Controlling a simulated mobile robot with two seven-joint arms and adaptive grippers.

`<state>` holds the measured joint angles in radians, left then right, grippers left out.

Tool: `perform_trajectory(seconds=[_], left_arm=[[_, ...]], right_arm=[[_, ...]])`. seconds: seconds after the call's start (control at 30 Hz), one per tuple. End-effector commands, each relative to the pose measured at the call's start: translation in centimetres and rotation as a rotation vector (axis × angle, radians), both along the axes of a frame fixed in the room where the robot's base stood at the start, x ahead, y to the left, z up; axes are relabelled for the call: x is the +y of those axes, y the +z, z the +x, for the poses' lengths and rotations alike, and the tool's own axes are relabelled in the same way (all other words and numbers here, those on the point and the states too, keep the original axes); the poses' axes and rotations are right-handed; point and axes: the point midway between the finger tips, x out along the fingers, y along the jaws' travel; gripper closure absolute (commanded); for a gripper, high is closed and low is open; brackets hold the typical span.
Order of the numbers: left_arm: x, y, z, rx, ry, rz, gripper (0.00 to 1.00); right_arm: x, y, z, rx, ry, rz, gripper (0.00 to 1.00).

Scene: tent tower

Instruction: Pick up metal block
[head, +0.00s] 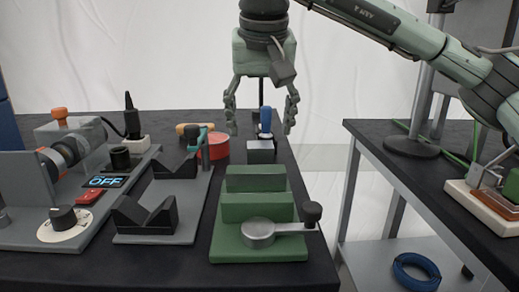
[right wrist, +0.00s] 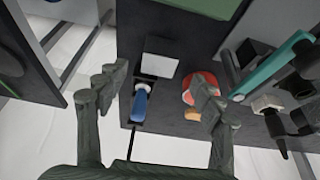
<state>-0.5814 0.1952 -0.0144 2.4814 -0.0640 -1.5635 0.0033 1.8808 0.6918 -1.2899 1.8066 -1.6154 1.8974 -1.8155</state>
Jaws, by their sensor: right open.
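A small grey metal block (head: 261,152) with a pale top sits near the far edge of the dark table, right of the middle. In the right wrist view the block (right wrist: 160,66) shows as a pale shape. My right gripper (head: 261,120) is open and empty, pointing down above the far end of the table. Its fingers also show in the right wrist view (right wrist: 157,92), with the block seen beyond the tips and between them. A blue-handled tool (head: 265,120) stands just behind the block. My left gripper is not in view.
A green vise (head: 259,215) with a grey crank stands in front of the block. A red round thing (head: 218,146) and an orange-handled tool (head: 193,128) lie to its left. Dark V-blocks (head: 143,214) and a machine with an OFF display (head: 103,181) fill the left.

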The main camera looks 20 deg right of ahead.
Motion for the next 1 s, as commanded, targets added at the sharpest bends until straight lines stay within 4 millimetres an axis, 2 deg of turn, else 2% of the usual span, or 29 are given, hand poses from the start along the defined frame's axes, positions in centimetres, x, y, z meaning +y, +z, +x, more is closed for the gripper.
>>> perform_trajectory(seconds=[0.43,0.57,0.77,1.0], left_arm=[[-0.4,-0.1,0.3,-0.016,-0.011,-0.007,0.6],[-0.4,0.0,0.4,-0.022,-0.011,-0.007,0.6],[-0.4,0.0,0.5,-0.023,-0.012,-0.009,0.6],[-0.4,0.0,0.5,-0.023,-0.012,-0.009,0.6]], right_arm=[[-0.8,-5.4,2.5,0.002,-0.001,0.001,0.33],[-0.8,-6.1,2.8,0.0,-0.001,0.0,0.33],[-0.8,-6.1,2.8,0.0,-0.001,0.001,0.33],[-0.8,-6.1,2.8,0.0,-0.001,0.001,0.61]])
